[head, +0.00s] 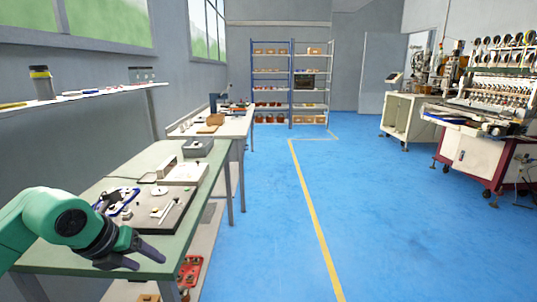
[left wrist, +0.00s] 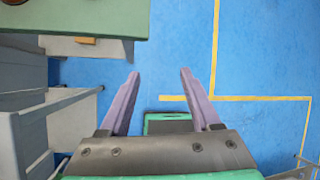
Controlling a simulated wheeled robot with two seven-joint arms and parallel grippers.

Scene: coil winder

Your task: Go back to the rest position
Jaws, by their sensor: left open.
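My left gripper (head: 138,256) is at the lower left in the head view, beside the front right corner of the green-topped workbench (head: 205,160). The bench's green edge (left wrist: 75,15) shows at the top left of that view, apart from the fingers. My right gripper is in neither view.
A dark mat (head: 150,215) with tools and a white box (head: 183,173) sit on the bench. A red bin (head: 190,270) is below it. A winding machine (head: 470,150) stands at the right. The blue floor (head: 370,230) in the middle is clear.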

